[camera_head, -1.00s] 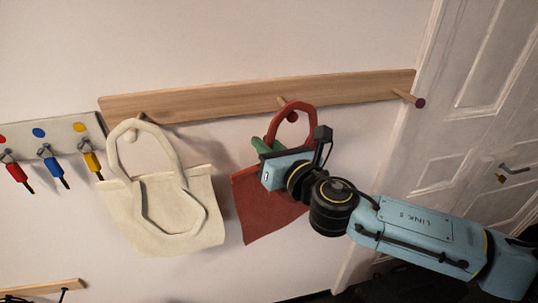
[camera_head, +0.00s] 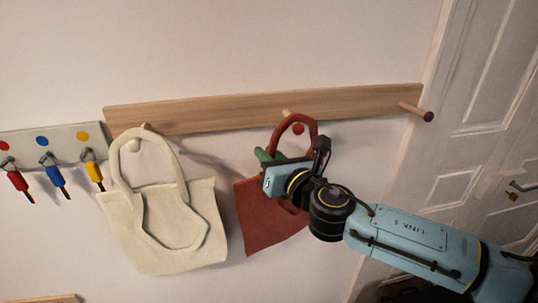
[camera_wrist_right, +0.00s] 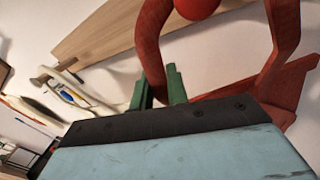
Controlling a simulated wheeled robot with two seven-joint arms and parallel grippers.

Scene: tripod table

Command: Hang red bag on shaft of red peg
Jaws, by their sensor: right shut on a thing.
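The red bag (camera_head: 268,216) is at the wooden rail, its handle loop upright. The red peg (camera_head: 298,129) shows its round red end inside the loop, and its pale base shows just above the handle's top. The handle appears to go around the shaft; whether it rests on it I cannot tell. In the right wrist view the red peg end (camera_wrist_right: 197,7) lies between the two sides of the bag's handle (camera_wrist_right: 284,30). My right gripper (camera_head: 264,156) is shut on one side of the handle, its green fingers (camera_wrist_right: 158,86) on either side of it. My left gripper is not in view.
The wooden rail (camera_head: 365,101) also bears a purple-ended peg (camera_head: 428,116) at its right end. A white bag (camera_head: 172,256) hangs at the left. A key board (camera_head: 62,143) is further left. A door (camera_head: 455,150) stands at the right, with bare wall before it.

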